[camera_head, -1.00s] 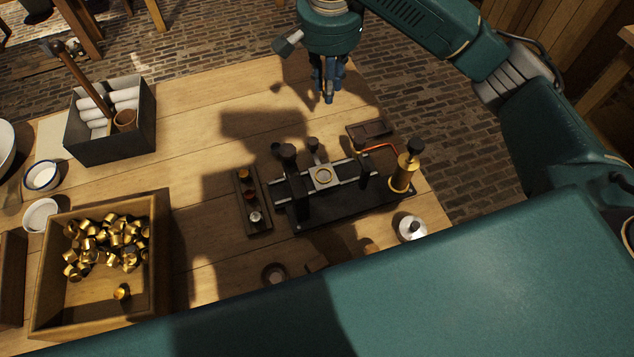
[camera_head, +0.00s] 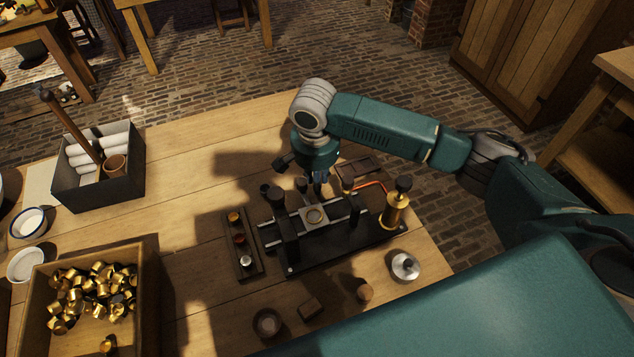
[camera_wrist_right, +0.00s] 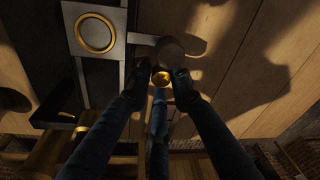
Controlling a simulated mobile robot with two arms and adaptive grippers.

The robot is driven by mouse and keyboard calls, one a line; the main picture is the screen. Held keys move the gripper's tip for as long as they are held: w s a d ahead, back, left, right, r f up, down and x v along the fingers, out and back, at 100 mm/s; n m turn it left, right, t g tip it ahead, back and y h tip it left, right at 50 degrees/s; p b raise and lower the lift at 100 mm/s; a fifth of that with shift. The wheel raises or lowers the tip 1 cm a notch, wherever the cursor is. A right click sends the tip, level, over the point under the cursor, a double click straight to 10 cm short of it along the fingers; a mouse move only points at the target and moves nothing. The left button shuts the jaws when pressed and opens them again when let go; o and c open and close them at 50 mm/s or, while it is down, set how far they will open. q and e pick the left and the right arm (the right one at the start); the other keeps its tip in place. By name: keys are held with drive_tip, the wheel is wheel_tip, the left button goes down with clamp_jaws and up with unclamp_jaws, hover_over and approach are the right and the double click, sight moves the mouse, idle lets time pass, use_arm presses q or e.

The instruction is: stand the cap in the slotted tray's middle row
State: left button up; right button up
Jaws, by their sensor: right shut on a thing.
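My right gripper (camera_head: 318,190) is low behind the black press fixture, its fingers pointing down. In the right wrist view the gripper (camera_wrist_right: 159,84) is shut on a small gold cap (camera_wrist_right: 161,78), mostly hidden by the fingers. A narrow dark tray (camera_head: 257,271) left of the fixture holds three small pieces in a line: gold, reddish and silver. A small dark tray with recesses (camera_head: 359,168) lies behind the fixture, right of the gripper. I cannot tell which is the slotted tray. My left gripper is not in view.
The black fixture (camera_head: 338,243) has upright posts, rails and a ringed plate (camera_head: 314,216) close to the gripper. A brass pump-like piece (camera_head: 395,210) stands at its right. A wooden crate (camera_head: 150,300) of brass caps is front left.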

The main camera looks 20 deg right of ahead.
drive_tip(key=shift+f, duration=1)
drive_tip(key=o, duration=0.5)
drive_tip(key=shift+f, duration=0.1)
